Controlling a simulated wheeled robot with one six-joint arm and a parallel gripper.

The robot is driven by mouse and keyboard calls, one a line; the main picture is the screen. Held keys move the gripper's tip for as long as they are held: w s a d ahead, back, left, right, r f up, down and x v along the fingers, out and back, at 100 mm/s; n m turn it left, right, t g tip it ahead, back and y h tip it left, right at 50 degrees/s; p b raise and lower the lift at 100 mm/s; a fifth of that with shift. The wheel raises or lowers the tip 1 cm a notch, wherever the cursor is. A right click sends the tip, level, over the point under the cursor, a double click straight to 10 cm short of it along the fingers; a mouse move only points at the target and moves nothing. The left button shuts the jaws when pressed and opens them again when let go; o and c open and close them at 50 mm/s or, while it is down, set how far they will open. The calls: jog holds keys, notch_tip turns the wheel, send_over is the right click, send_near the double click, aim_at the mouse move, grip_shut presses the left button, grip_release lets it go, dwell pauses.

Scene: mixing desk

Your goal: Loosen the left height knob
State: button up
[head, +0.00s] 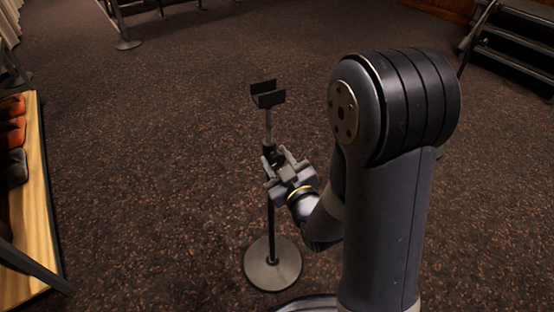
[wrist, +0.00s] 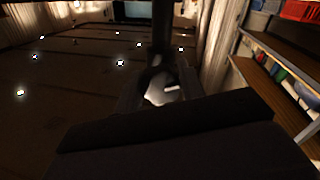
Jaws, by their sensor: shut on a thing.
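A dark stand with a U-shaped cradle (head: 267,95) on top, a thin upright pole (head: 270,222) and a round grey base (head: 272,274) stands upright on the carpet. My gripper (head: 278,165) is at the pole's middle, by the dark collar, reaching in from the right. In the wrist view a pale round knob (wrist: 160,92) with a small white mark sits between my two fingers, with the dark pole (wrist: 162,30) behind it. My gripper is shut on the knob. In the head view the fingers and wrist hide the knob.
A wooden shelf (head: 45,185) with red and dark items (head: 12,135) runs along the left. Black steps (head: 510,45) stand at the far right. Another round-based stand (head: 128,43) is at the back left. The carpet (head: 180,150) around the stand is clear.

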jog(key=m+b, duration=0.2)
jog(key=shift+f+b, duration=0.15)
jog(key=shift+b, duration=0.15)
jog(key=shift+m+b, duration=0.45)
jog(key=shift+m, duration=0.45)
jog(key=o, duration=1)
